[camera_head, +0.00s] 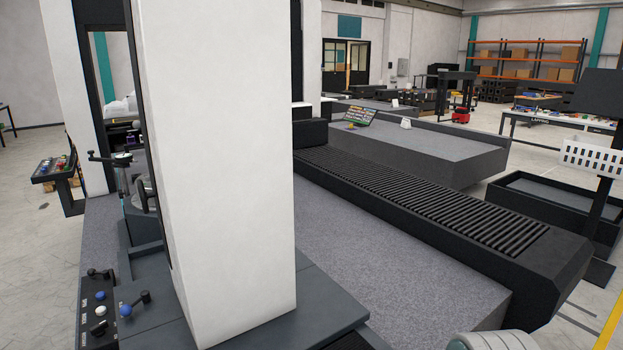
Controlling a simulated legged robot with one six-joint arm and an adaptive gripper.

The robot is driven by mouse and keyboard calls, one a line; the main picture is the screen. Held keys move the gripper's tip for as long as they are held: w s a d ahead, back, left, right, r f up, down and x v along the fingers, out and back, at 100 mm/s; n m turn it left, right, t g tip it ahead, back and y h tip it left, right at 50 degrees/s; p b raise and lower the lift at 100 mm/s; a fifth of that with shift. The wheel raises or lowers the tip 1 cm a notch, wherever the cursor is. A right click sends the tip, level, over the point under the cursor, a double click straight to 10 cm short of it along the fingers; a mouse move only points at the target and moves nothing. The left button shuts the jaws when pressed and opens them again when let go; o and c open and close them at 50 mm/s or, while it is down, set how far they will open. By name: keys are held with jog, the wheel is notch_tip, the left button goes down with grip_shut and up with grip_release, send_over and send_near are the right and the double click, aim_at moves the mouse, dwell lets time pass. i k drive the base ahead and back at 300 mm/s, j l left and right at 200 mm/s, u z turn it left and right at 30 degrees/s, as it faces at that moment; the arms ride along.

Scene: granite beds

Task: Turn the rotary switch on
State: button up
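A dark control panel (96,318) sits at the lower left, at the edge of the machine. It carries a black lever-like knob (98,274) at the top, a blue round control (99,295), a white round control (100,310) and a black control (98,329) below. The black knob may be the rotary switch; its labels are too small to read. A second handle with a blue ball (125,310) and black arm stands just right of the panel. My gripper is not in view. A rounded pale grey part at the bottom right edge may belong to my arm.
A tall white machine column (225,160) blocks the centre left. A speckled granite bed (385,258) extends beside it, with a black ribbed cover (425,200) along its far side. A cart with coloured parts (55,165) stands at left. Floor (35,245) left of the machine is clear.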

aim_at(99, 330)
jog(key=u, duration=1.6)
